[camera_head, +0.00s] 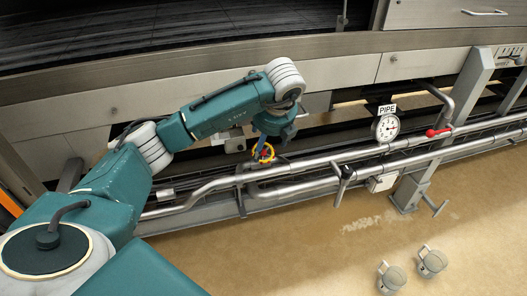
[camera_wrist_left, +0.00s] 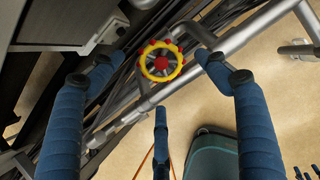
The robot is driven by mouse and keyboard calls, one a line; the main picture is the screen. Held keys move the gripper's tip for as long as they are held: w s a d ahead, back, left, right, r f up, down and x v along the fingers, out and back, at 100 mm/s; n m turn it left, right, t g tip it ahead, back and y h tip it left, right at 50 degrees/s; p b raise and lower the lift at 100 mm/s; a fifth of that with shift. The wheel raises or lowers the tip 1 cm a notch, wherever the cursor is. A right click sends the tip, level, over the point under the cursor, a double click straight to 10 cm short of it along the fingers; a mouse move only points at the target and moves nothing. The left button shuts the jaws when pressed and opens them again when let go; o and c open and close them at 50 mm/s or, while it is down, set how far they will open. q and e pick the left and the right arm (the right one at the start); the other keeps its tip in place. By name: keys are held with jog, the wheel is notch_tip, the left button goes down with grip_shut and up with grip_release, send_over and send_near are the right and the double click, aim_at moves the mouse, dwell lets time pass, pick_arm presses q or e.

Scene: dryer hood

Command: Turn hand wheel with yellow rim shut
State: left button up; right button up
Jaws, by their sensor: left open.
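The hand wheel with the yellow rim (camera_head: 264,153) sits by the pipes, just below my left gripper in the head view. In the left wrist view the wheel (camera_wrist_left: 162,62) faces me, with a yellow ring, red knobs around it and a red hub. My left gripper (camera_head: 279,134) points down toward it from above. In the left wrist view its blue fingers (camera_wrist_left: 156,78) are spread open, with the wheel framed between the two upper fingertips. I see no finger closed on the rim. My right gripper is not in view.
Steel pipes (camera_head: 310,165) run along the machine's front. A round gauge (camera_head: 387,128) under a PIPE sign (camera_head: 387,110) and a red valve handle (camera_head: 438,132) are to the right. A grey post (camera_head: 469,88) stands there. The tan floor in front is mostly clear.

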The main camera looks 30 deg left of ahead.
aim_at(263, 151)
pick_arm(q)
jog(key=x, duration=0.6)
jog(key=shift+b, duration=0.3)
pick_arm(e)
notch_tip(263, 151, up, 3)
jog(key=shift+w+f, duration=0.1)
pick_arm(q)
jog(key=c, duration=1.1)
jog(key=shift+c, duration=0.3)
jog(key=shift+r, duration=0.1)
